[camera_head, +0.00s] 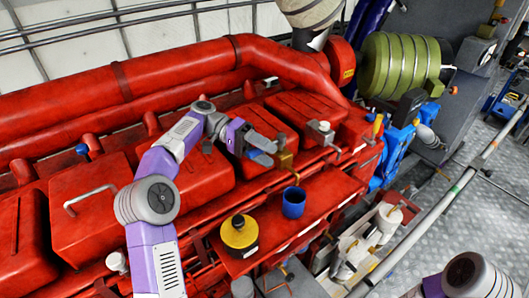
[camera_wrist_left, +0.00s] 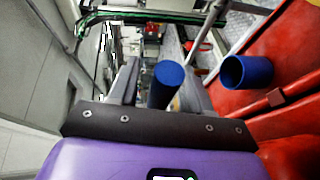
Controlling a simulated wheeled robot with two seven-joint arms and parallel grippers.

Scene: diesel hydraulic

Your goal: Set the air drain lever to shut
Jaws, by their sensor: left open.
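The air drain lever appears to be the blue handle (camera_wrist_left: 166,84) with a rounded end, in the left wrist view. It stands between the two grey fingers of my open left gripper (camera_wrist_left: 160,72), apart from the left finger; contact with the right finger cannot be told. In the head view, my left gripper (camera_head: 264,149) reaches from the left over the red engine, beside a brass valve fitting (camera_head: 286,159). A blue patch at the fingers seems to be the handle, largely hidden there. My right arm shows at the bottom right, its gripper out of view.
A blue cup-like part (camera_head: 292,203) and a yellow-black cap (camera_head: 239,232) stand on a red plate (camera_head: 330,190) in front. A metal rail (camera_head: 460,187) runs at the right. Red covers and a thick red pipe (camera_head: 180,70) lie behind my left arm.

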